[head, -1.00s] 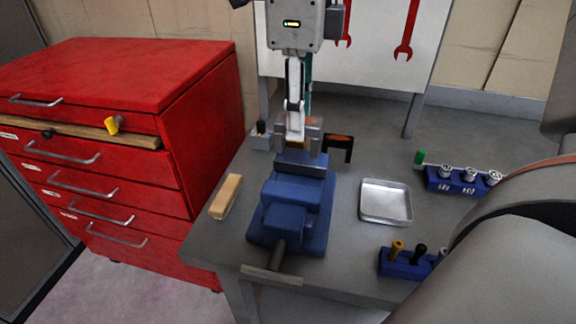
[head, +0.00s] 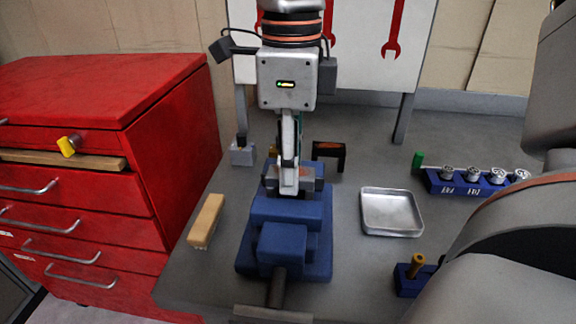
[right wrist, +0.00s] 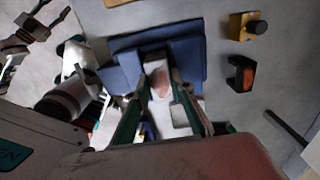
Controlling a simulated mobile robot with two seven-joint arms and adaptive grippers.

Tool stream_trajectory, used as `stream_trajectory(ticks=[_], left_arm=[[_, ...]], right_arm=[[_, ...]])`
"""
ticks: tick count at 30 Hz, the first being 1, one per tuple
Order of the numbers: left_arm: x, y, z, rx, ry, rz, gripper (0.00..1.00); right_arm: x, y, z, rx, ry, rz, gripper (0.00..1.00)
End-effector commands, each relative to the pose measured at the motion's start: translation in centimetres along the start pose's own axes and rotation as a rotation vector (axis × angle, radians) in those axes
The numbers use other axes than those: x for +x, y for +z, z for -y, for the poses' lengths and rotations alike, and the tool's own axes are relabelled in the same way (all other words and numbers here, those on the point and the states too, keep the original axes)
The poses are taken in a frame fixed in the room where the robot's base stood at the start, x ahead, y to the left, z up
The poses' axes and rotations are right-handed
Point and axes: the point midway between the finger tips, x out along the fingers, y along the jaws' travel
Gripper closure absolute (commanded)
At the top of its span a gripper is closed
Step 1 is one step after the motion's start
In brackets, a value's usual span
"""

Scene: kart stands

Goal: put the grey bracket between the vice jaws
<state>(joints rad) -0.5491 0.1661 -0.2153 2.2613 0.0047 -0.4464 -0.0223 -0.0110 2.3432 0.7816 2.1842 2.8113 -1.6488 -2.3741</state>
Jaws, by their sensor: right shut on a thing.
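My right gripper (head: 290,180) points down over the blue vice (head: 282,252), at the far end where its jaws are. It is shut on a pale grey piece, which I take for the grey bracket (right wrist: 157,77); this shows between the green-edged fingers in the right wrist view. The bracket is low at the grey vice jaws (head: 307,178). The fingers hide part of it, so I cannot tell how deep it sits or whether it touches the jaws. Dark, jointed parts at the left edge of the right wrist view look like my left gripper (right wrist: 35,28); its opening is unclear.
A wooden block (head: 205,221) lies left of the vice. A metal tray (head: 391,212) stands on its right. A black-and-orange piece (head: 329,154) and a small grey block with a black knob (head: 242,153) stand behind.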

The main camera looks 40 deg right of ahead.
Motion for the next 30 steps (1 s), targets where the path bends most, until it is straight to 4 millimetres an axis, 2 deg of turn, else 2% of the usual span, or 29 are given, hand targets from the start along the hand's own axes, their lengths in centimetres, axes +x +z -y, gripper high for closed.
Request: stream_trajectory(ticks=[5, 6, 7, 20, 26, 28, 30], left_arm=[[0.0, -0.1, 0.0, 0.000, 0.000, -0.001, 0.60], [0.0, 0.0, 0.0, 0.000, 0.000, 0.000, 0.60], [0.0, 0.1, 0.0, 0.000, 0.000, 0.001, 0.60], [0.0, 0.4, -0.2, -0.001, 0.003, 0.007, 0.60], [-0.3, -1.7, 0.7, 0.009, -0.012, -0.023, 0.60], [-0.7, -0.5, 0.6, 0.002, -0.016, 0.003, 0.60], [-0.9, -0.4, 0.8, 0.002, -0.021, 0.009, 0.60]], right_arm=[[0.2, 0.0, 0.0, -0.001, -0.002, 0.002, 1.00], [0.2, 0.0, 0.0, 0.000, -0.002, 0.001, 0.69], [0.2, 0.0, 0.0, 0.000, -0.002, 0.001, 0.61], [-0.1, 0.1, 0.0, 0.001, 0.000, 0.001, 0.60], [-3.7, -0.1, -0.1, 0.001, -0.009, 0.010, 0.60], [-5.0, -0.2, -0.2, 0.001, -0.010, 0.013, 0.60], [-6.2, -0.2, -0.2, 0.001, -0.010, 0.012, 0.60]])
